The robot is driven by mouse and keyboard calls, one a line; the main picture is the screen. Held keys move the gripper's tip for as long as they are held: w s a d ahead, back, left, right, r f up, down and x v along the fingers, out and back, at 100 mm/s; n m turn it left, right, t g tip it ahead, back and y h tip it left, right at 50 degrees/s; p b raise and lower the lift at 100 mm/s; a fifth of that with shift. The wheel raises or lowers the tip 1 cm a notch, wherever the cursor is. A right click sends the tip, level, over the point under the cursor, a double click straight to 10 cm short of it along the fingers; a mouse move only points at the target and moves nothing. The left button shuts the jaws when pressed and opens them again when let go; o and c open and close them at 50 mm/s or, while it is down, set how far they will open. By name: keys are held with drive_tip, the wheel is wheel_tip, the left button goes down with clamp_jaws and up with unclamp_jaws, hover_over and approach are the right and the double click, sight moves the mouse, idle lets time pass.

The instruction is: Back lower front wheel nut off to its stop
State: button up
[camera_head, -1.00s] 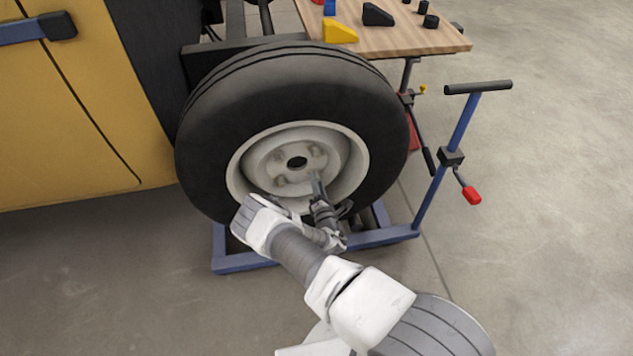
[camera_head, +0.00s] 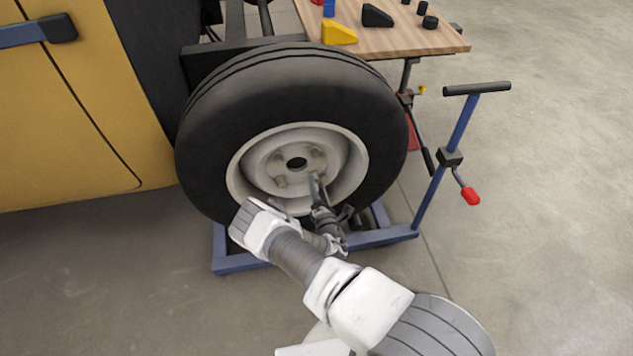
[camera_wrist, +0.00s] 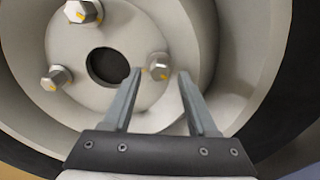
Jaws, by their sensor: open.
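The wheel (camera_head: 215,120) has a pale rim with a dark centre hole and hex wheel nuts marked in yellow. In the head view, my gripper (camera_head: 315,178) reaches to the lower right nut, which its fingers mostly hide. In the wrist view, my gripper (camera_wrist: 160,71) is open, with one fingertip on each side of that nut (camera_wrist: 158,66). A gap shows between the nut and each finger. I cannot tell how far the nut is screwed out. Two more nuts show at the upper left (camera_wrist: 82,12) and left (camera_wrist: 56,77) in the wrist view.
The wheel stands within a blue wheel dolly (camera_head: 245,262) with an upright handle (camera_head: 460,130) at the right. A wooden bench (camera_head: 400,40) with small blocks stands behind. A yellow body panel (camera_head: 75,120) is at the left. The floor at the right is clear.

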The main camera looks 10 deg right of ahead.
drive_tip(key=s+p, duration=0.3)
drive_tip(key=s, duration=1.2)
drive_tip(key=shift+s+p, duration=0.3)
drive_tip(key=shift+p, duration=0.05)
